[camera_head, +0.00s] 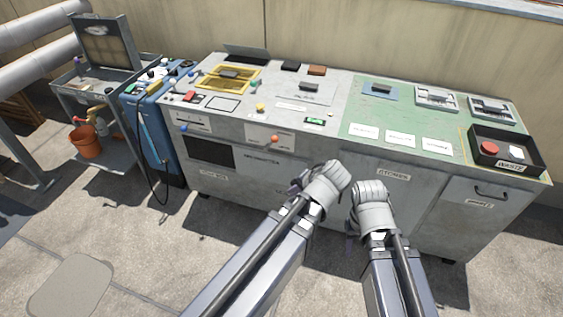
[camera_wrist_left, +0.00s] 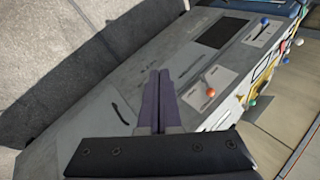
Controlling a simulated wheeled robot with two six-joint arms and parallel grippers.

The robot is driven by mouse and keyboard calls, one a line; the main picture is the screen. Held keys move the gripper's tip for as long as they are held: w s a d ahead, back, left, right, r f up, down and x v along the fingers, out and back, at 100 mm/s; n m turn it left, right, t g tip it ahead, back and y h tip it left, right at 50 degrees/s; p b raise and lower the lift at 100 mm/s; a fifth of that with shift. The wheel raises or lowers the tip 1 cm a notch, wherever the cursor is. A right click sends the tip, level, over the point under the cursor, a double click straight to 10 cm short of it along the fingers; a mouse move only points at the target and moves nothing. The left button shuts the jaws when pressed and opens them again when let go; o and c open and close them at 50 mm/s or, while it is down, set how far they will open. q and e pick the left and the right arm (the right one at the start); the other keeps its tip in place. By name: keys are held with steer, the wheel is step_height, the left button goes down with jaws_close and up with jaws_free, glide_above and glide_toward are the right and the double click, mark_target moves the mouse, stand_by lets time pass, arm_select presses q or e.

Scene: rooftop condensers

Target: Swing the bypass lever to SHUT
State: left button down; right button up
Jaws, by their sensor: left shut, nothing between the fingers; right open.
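Two small levers sit on the upper front face of the bench. One has an orange knob (camera_head: 275,139) beside a white label plate, and one has a blue knob (camera_head: 183,128) at the left end. The plate lettering is too small to read, so I cannot tell which is the bypass lever. In the left wrist view the orange knob (camera_wrist_left: 211,92) is right of my fingers and the blue knob (camera_wrist_left: 264,20) is farther up. My left gripper (camera_head: 338,174) is shut and empty, below and right of the orange knob, apart from it. My right gripper (camera_head: 371,188) is open beside it.
The grey bench (camera_head: 225,125) carries yellow frames, small blocks and a green mat (camera_head: 430,120). A black waste tray (camera_head: 505,150) stands at its right end. A blue cabinet (camera_head: 152,125) and a cart with an orange bucket (camera_head: 86,142) are at left.

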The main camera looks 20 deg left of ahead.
arm_select(q)
steer(key=w+a+f+m+t+y+b, duration=0.3)
steer(key=w+a+f+t+y+b, duration=0.5)
steer(key=b, duration=1.1)
steer(key=w+d+f+m+t+h+b, duration=0.2)
steer(key=w+m+b, duration=0.6)
steer(key=b, duration=0.9)
step_height(320, 180, down, 4)
steer(key=w+d+t, duration=0.1)
steer(key=d+t, duration=0.1)
steer(key=t, duration=0.1)
steer(key=shift+w+f+t+h, duration=0.25)
steer(key=shift+w+t+h, duration=0.05)
steer(key=shift+w, duration=0.1)
steer(key=shift+r, duration=0.1)
steer(key=s+a+r+p+x, duration=0.1)
steer(key=p+x, duration=0.3)
steer(key=x, duration=0.8)
steer(key=shift+a, duration=0.7)
